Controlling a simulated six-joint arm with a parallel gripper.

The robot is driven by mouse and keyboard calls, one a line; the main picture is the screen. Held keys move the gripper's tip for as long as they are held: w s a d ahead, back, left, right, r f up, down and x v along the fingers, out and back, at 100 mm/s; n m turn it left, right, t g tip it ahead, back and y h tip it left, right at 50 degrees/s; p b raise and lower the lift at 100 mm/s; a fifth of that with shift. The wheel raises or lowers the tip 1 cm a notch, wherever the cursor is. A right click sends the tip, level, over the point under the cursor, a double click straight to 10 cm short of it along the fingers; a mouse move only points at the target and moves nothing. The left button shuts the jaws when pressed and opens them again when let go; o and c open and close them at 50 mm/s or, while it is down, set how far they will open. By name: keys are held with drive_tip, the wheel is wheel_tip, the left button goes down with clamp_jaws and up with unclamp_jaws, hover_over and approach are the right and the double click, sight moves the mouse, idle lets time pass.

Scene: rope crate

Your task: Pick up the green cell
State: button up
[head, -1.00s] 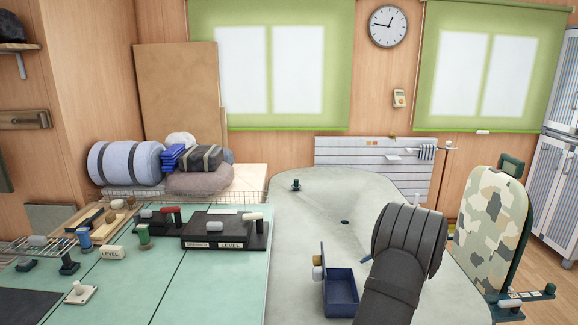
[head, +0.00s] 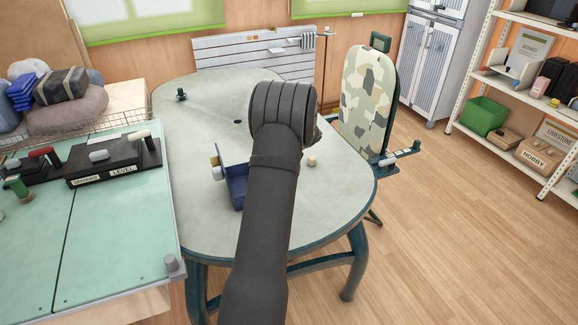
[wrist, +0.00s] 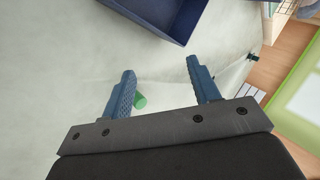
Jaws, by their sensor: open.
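The green cell (wrist: 140,101) is a small green cylinder on the pale table top in the wrist view. It shows just inside the left finger, closer to that finger than to the right one, and part of it may be hidden behind the finger. My gripper (wrist: 161,66) is open, with its two blue ribbed fingers apart and nothing held between them. I cannot tell the height of the fingers above the table. In the head view my dark arm covers the gripper and the green cell.
A dark blue open box (head: 238,190) stands left of my arm on the rounded table (head: 190,130); its wall also shows in the wrist view (wrist: 178,32). A small beige cylinder (head: 311,160) lies to the right. A camouflage-patterned chair (head: 368,95) stands beyond the table's right edge.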

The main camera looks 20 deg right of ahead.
drive_tip(key=shift+w, duration=0.1)
drive_tip(key=w+d+r+n+g+h, duration=0.1)
drive_tip(key=w+d+r+g+h, duration=0.2)
drive_tip(key=w+d+h, duration=0.35)
drive_tip(key=shift+h, duration=0.25)
drive_tip(key=x, duration=0.7)
drive_tip(key=s+x, duration=0.1)
drive_tip(key=x, duration=0.3)
drive_tip(key=shift+w+d+f, duration=0.1)
drive_tip(key=shift+d+f, duration=0.15)
drive_tip(key=shift+f, duration=0.15)
drive_tip(key=shift+x, duration=2.6)
drive_tip(key=shift+a+f, duration=0.1)
drive_tip(key=shift+a, duration=0.05)
drive_tip(key=shift+c, duration=0.3)
clamp_jaws()
